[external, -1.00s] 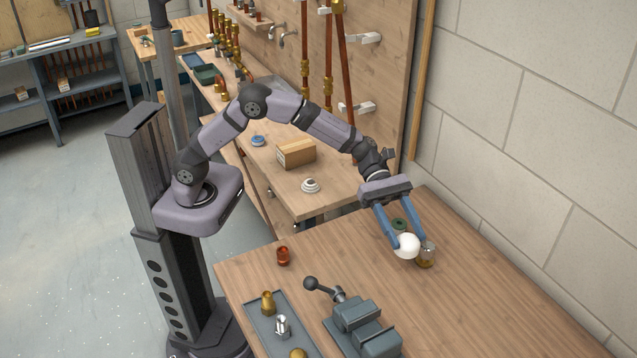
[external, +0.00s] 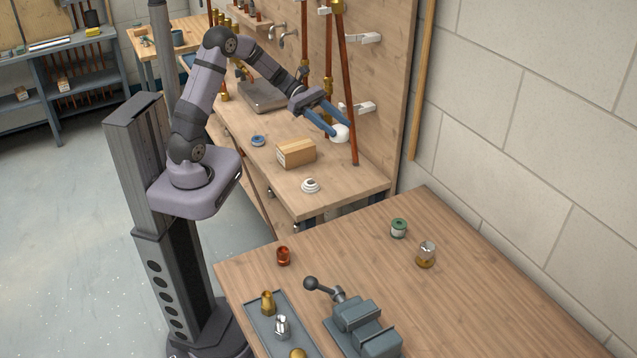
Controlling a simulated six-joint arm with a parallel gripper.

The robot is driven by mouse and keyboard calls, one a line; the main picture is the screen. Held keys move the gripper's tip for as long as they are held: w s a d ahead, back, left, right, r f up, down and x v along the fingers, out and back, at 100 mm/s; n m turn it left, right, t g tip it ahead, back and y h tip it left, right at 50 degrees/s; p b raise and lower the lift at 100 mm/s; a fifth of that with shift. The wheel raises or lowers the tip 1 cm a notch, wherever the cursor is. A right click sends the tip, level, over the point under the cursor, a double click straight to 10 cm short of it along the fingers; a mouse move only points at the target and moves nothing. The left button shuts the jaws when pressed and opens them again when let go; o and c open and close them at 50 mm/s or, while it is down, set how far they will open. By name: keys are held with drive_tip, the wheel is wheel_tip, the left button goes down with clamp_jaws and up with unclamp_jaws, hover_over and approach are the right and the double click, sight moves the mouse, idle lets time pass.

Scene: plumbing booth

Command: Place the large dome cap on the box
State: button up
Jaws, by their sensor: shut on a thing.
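The large dome cap (external: 341,134) is white and rounded. My gripper (external: 335,130) is shut on it and holds it in the air over the back bench, to the right of and above the box in the picture. The box (external: 296,153) is a brown cardboard carton lying on the back bench. Its top looks bare. The cap appears apart from the box and from the pipes behind it.
A white ringed fitting (external: 310,186) and a blue roll (external: 257,141) lie near the box. Copper pipes (external: 347,90) stand close behind my gripper. The front table holds a vise (external: 362,328), a green-topped tin (external: 398,228) and a metal-topped jar (external: 425,254).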

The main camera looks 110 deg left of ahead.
sight(291, 143)
drive_tip(key=s+a+n+t+y, duration=0.15)
drive_tip(key=s+a, duration=0.25)
drive_tip(key=s, duration=0.5)
drive_tip(key=s+a+n+y, duration=0.3)
drive_tip(key=s, duration=0.5)
drive_tip(key=shift+m, duration=0.35)
drive_tip(key=shift+s+a+f+p, duration=0.1)
drive_tip(key=shift+f+p, duration=0.1)
drive_tip(key=shift+f, duration=2.45)
drive_tip(key=shift+a+f+p, duration=0.1)
drive_tip(key=shift+f+p, duration=0.1)
drive_tip(key=shift+f, duration=2.4)
drive_tip(key=shift+f, duration=0.15)
drive_tip(key=o, duration=1)
